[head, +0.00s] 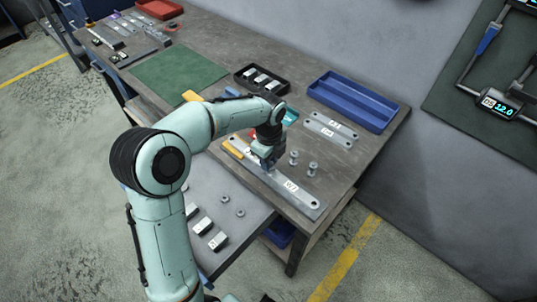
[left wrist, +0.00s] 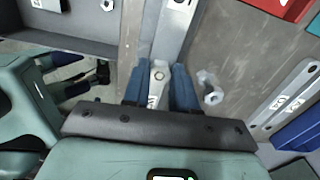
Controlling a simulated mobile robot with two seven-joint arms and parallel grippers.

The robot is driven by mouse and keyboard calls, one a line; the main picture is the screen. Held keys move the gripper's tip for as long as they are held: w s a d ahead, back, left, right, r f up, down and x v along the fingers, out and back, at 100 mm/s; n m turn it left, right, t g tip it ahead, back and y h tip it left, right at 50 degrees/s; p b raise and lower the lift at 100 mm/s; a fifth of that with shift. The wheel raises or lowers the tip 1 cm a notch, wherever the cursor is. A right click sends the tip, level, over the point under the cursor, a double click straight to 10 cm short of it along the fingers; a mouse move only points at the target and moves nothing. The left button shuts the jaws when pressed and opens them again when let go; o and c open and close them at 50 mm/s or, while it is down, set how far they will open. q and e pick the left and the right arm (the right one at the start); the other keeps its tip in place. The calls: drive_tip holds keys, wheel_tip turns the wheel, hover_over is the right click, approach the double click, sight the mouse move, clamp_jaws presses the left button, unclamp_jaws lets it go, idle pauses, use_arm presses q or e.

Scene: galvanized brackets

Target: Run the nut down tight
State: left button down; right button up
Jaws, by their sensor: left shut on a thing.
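A long galvanized bracket (head: 308,202) with a W label lies along the bench's front edge. My left gripper (head: 268,160) points down at its middle part.
Two labelled plates (head: 331,131) lie before a blue tray (head: 352,103). A black tray (head: 262,79) holds pale blocks. A yellow item (head: 233,150) lies near the gripper. The green mat (head: 178,78) is clear.

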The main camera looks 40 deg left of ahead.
use_arm(q)
drive_tip(key=m, duration=0.1)
drive_tip(key=m+p, duration=0.1)
drive_tip(key=m, duration=0.3)
drive_tip(key=shift+d+r+p, duration=0.1)
drive_tip(key=shift+d+p, duration=0.15)
drive_tip(key=shift+p, duration=0.1)
drive_tip(key=shift+m, duration=0.5)
drive_tip(key=shift+f+m, duration=0.2)
drive_tip(key=shift+m, duration=0.2)
drive_tip(key=shift+s, duration=0.1)
use_arm(e)
drive_tip(key=w+r, duration=0.2)
drive_tip(key=r, duration=0.1)
use_arm(q)
drive_tip(key=c, duration=1.1)
unclamp_jaws()
use_arm(e)
drive_tip(key=shift+d, duration=0.1)
use_arm(q)
drive_tip(key=shift+a, duration=0.1)
